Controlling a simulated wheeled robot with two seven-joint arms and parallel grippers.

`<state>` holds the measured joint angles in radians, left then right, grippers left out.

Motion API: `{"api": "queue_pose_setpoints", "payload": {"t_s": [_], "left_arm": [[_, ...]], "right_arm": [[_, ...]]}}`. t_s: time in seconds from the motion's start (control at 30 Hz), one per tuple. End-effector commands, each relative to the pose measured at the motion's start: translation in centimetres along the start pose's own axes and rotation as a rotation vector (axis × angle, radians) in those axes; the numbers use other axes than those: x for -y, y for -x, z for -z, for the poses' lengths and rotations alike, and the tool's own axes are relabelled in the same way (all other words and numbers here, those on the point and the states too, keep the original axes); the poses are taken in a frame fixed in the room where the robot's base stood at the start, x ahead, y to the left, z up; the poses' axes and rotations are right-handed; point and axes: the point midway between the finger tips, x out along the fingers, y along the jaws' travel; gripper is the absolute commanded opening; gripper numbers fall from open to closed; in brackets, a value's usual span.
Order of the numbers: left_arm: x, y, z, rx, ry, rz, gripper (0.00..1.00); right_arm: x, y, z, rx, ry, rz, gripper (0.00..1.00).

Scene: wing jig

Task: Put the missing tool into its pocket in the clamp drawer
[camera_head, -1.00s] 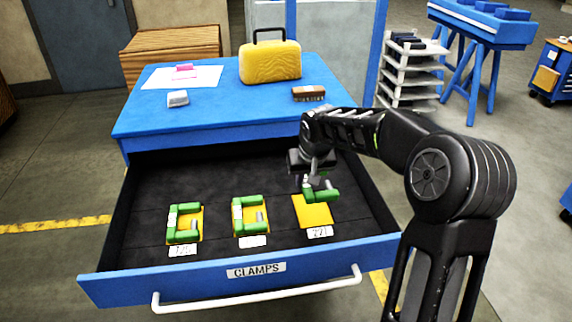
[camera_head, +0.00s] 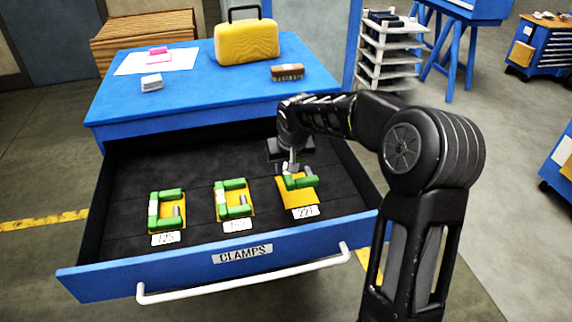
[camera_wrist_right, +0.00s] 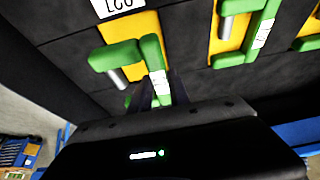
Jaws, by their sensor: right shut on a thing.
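The open clamp drawer (camera_head: 250,261) has a dark lining with yellow pockets. Two green clamps lie in the left pocket (camera_head: 166,209) and the middle pocket (camera_head: 233,199). My right gripper (camera_head: 291,170) is shut on a third green clamp (camera_head: 301,181), at the right-hand yellow pocket (camera_head: 297,198). In the right wrist view the held clamp (camera_wrist_right: 151,54) overlaps its yellow pocket (camera_wrist_right: 128,30); whether it touches the bottom I cannot tell. My left gripper is not in view.
A blue worktop above the drawer holds a yellow case (camera_head: 247,42), a brush (camera_head: 287,72), a white block (camera_head: 151,82) and a paper sheet (camera_head: 157,61). Labels (camera_head: 305,212) lie in front of the pockets. A white shelf rack (camera_head: 388,55) stands behind at the right.

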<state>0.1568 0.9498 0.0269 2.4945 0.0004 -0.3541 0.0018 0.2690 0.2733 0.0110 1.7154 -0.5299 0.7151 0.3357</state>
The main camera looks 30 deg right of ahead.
Motion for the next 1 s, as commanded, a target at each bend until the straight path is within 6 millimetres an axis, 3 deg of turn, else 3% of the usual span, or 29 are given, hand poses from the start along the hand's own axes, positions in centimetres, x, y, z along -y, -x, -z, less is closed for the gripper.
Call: {"api": "queue_pose_setpoints", "payload": {"t_s": [0.4, 1.0], "left_arm": [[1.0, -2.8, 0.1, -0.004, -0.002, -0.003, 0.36], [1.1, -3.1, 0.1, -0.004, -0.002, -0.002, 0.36]], "right_arm": [[0.0, -3.9, -1.5, -0.002, -0.001, 0.0, 0.0], [0.0, -4.2, -1.7, -0.002, -0.001, 0.0, 0.0]]}}
